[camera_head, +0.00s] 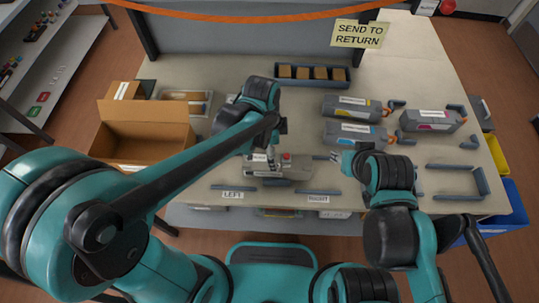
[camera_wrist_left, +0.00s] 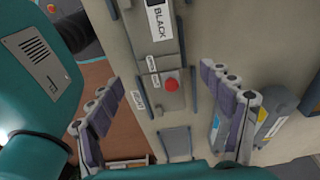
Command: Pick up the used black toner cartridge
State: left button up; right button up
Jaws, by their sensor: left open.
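The used black toner cartridge (camera_head: 285,172) is a grey block with a white label and a red part on top. It lies near the front of the table, behind the LEFT and RIGHT labels. In the left wrist view a grey body (camera_wrist_left: 168,48) with a BLACK label and a round red knob shows between the fingers. My left gripper (camera_head: 272,148) is over the cartridge, partly hidden by its own arm. Its fingers are wide apart and empty in the left wrist view (camera_wrist_left: 168,105). My right gripper (camera_head: 337,157) is right of the cartridge; its finger opening is unclear.
Grey cartridges with yellow (camera_head: 350,106), blue (camera_head: 345,134) and magenta (camera_head: 428,121) marks lie at the right. An open cardboard box (camera_head: 147,115) stands at the left. A divided tray (camera_head: 312,85) is at the back. An orange band (camera_head: 250,14) crosses above. Low rails edge the slots.

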pick_arm(q)
jog(key=f, duration=0.1)
jog(key=f+b, duration=0.1)
jog(key=shift+s+d+f, duration=0.2)
jog(key=shift+d+f, duration=0.15)
jog(key=f+b, duration=0.1)
jog(key=f, duration=0.2)
jog(key=f+b, duration=0.1)
jog(key=f, duration=0.1)
jog(key=shift+w+d+b, duration=0.15)
jog(key=shift+d+b, duration=0.1)
jog(key=shift+b, duration=0.05)
jog(key=shift+c, duration=0.9)
jog(key=c, duration=1.4)
